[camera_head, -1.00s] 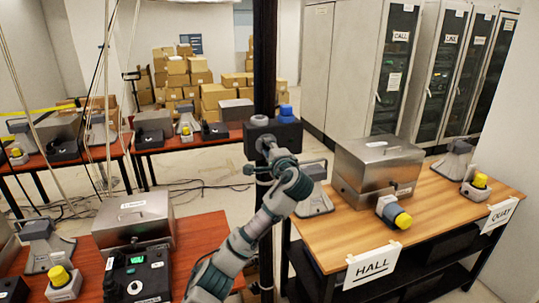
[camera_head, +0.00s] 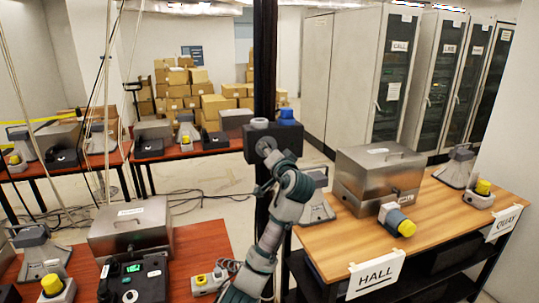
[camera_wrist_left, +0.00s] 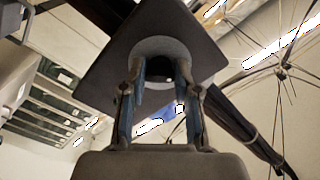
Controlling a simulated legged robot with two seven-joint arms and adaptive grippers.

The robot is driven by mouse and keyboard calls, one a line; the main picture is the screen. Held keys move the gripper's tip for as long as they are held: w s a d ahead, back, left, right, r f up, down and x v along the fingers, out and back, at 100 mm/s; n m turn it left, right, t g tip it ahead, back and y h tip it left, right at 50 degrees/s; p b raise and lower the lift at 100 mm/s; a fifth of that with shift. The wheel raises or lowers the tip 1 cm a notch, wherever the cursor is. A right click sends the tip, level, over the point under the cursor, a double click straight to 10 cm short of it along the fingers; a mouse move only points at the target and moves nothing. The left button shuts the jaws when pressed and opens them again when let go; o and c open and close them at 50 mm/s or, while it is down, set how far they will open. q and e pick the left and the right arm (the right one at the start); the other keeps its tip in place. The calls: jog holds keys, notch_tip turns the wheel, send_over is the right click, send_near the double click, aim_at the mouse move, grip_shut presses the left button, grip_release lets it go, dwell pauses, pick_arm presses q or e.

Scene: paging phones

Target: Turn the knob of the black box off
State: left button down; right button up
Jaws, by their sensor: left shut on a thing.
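A black box (camera_head: 279,134) is fixed to the dark upright post, with a blue piece (camera_head: 286,116) on top. My left gripper (camera_head: 266,158) is up against the box's near face; its fingers are small and partly hidden by the wrist there. In the left wrist view, the box (camera_wrist_left: 205,55) fills the top middle as a dark tilted plate. A round grey knob (camera_wrist_left: 160,47) with a dark centre is on its face. My left gripper (camera_wrist_left: 160,74) is shut on this knob, one finger on each side. My right gripper is not in view.
A wooden table (camera_head: 440,215) with a metal case (camera_head: 379,175) and a HALL sign (camera_head: 375,275) stands right. A red table (camera_head: 205,242) at left holds a black device (camera_head: 134,280) with a green display. The dark post (camera_head: 264,70) rises behind my arm.

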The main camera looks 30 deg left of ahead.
pick_arm(q)
jog(key=shift+w+f+n, duration=0.1)
jog(key=shift+f+n, duration=0.2)
jog(key=shift+f, duration=0.15)
jog(key=c, duration=1)
grip_release()
jog(key=shift+o, duration=0.8)
jog(key=shift+w+a+r, duration=0.1)
jog(key=shift+r, duration=0.05)
jog(key=v, duration=1.2)
jog(key=shift+w, duration=0.15)
